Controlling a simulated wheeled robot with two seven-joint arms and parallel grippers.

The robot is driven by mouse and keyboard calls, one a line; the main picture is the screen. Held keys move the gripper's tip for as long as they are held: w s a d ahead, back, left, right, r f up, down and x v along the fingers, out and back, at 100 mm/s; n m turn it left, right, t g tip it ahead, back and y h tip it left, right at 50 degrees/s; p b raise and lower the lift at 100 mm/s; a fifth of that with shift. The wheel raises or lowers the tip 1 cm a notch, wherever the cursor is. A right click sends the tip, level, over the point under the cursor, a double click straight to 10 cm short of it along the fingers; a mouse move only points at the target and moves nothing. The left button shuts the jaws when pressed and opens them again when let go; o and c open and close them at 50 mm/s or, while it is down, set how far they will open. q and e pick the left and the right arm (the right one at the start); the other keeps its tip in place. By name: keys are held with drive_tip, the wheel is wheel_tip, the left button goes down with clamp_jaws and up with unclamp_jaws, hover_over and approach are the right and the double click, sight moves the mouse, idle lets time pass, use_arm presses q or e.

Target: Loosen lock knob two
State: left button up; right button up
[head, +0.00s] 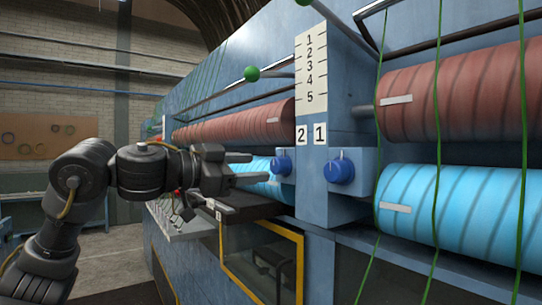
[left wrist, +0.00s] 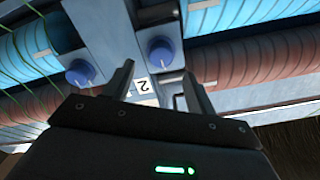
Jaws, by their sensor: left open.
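Lock knob two (head: 281,163) is a blue round knob on the left face of the blue post, below the plate marked 2 (head: 302,135). Knob one (head: 340,171) is a like blue knob to its right, below the plate marked 1. My left gripper (head: 257,167) is open and empty, just left of knob two and pointing at it. In the left wrist view, turned upside down, knob two (left wrist: 160,52) shows beyond the gap between the open fingers (left wrist: 158,70), seemingly apart from them. Knob one (left wrist: 80,72) is farther left there. My right gripper is not in view.
Red rollers (head: 430,95) and light blue rollers (head: 440,205) flank the post, with green strands (head: 437,160) hanging in front on the right. A white scale (head: 311,68) numbered 1 to 5 is above. A yellow-framed panel (head: 262,238) stands below the gripper.

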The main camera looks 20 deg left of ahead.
sight(274, 166)
use_arm(q)
drive_tip(key=p+x, duration=0.2)
drive_tip(key=x, duration=0.2)
drive_tip(key=shift+w+r, duration=0.1)
drive_tip(key=shift+w, duration=0.2)
drive_tip(key=shift+w+d, duration=0.1)
drive_tip(key=shift+d, duration=0.1)
drive_tip(key=shift+w+d, duration=0.25)
drive_tip(key=shift+w, duration=0.2)
drive_tip(key=c, duration=1)
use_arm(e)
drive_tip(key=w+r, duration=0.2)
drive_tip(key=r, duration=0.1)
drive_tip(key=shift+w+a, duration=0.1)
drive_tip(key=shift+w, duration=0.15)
